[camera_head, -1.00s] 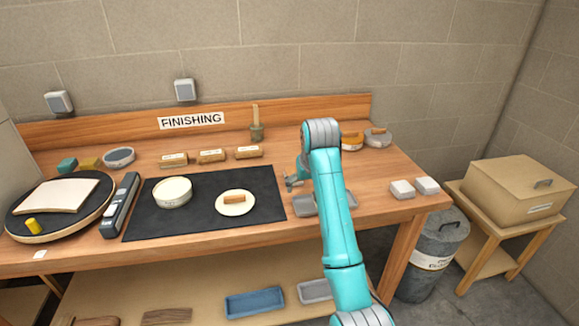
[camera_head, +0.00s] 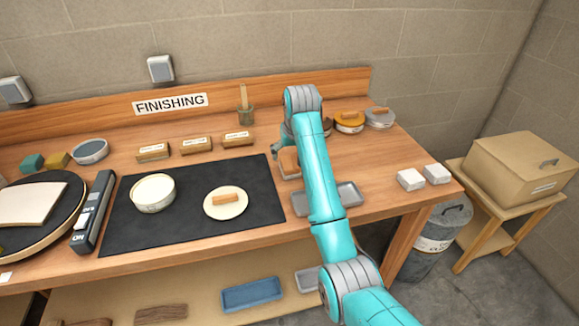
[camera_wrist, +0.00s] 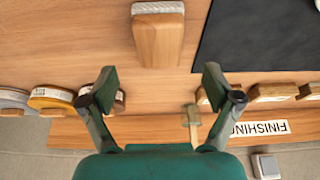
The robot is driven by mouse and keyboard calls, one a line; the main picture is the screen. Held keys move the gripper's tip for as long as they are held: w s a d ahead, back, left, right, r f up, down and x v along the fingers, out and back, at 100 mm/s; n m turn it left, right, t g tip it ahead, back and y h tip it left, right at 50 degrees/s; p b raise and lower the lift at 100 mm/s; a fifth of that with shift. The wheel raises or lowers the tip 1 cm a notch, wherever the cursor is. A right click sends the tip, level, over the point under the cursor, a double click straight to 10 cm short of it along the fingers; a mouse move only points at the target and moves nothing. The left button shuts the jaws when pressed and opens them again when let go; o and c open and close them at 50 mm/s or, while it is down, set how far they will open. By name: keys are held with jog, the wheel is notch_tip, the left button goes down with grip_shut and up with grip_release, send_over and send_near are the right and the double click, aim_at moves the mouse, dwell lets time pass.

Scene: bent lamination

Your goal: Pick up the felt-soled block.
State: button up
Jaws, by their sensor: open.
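The felt-soled block (camera_wrist: 158,40) is a wooden block with a pale, fuzzy layer along one end, at the top middle of the wrist view. It lies on the bare wooden bench beside the black mat (camera_wrist: 235,45). In the head view the block (camera_head: 289,162) shows just left of my arm, partly hidden by it. My gripper (camera_wrist: 160,82) is open and empty, its two fingers spread wide below the block in the wrist view, apart from it.
A grey tray (camera_head: 348,194) sits close in front of the block. A brush in a pot (camera_head: 245,112), several labelled wooden blocks (camera_head: 196,145) and round tins (camera_head: 349,122) line the back. White blocks (camera_head: 410,179) stand right. The bench right of my arm is partly clear.

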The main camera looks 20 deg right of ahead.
aim_at(290, 162)
jog(key=shift+s+x, duration=0.15)
jog(key=shift+x, duration=1.25)
jog(key=shift+s+x, duration=0.1)
jog(key=shift+x, duration=1.3)
jog(key=c, duration=1.3)
